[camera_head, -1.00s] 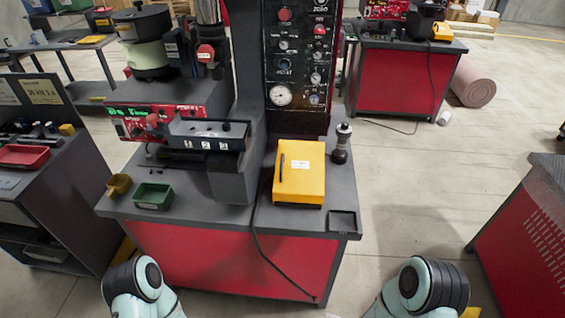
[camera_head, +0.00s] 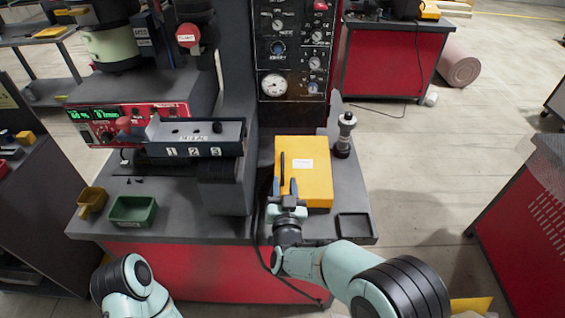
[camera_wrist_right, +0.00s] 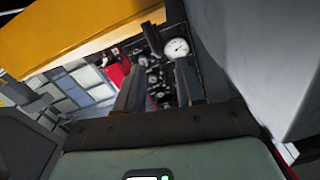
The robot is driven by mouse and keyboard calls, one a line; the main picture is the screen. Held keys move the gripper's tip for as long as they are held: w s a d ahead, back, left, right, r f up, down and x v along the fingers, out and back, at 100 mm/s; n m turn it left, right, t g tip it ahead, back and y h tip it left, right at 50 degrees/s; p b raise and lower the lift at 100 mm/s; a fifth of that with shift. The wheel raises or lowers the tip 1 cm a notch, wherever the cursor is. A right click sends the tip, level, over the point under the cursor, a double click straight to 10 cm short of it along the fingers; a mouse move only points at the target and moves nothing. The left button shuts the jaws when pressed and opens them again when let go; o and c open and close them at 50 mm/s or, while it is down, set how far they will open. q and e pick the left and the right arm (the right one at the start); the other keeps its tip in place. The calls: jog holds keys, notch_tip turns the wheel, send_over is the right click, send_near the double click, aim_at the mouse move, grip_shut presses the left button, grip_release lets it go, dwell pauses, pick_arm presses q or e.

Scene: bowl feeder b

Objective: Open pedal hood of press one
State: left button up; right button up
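A yellow box-shaped hood (camera_head: 316,183) with a white label and a dark upright handle (camera_head: 282,168) on its left side sits closed on the press bench. My right gripper (camera_head: 285,187) is at the front left of the hood, just below the handle, fingers pointing toward the press. In the right wrist view its fingers (camera_wrist_right: 160,82) are apart with nothing between them, and the yellow hood (camera_wrist_right: 75,32) is at upper left. I cannot tell whether a finger touches the handle. My left gripper is out of view; only part of my left arm shows.
The press column with its gauge panel (camera_head: 292,60) rises behind the hood. A black and silver knob post (camera_head: 345,135) stands to its right, a shallow dark tray (camera_head: 354,227) at front right. A green bin (camera_head: 132,211) and small yellow bin (camera_head: 92,202) are at left.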

aim_at(283, 170)
jog(key=w, duration=0.8)
jog(key=shift+w+a+p, duration=0.1)
jog(key=shift+a+p, duration=0.15)
jog(key=shift+p, duration=0.1)
grip_shut()
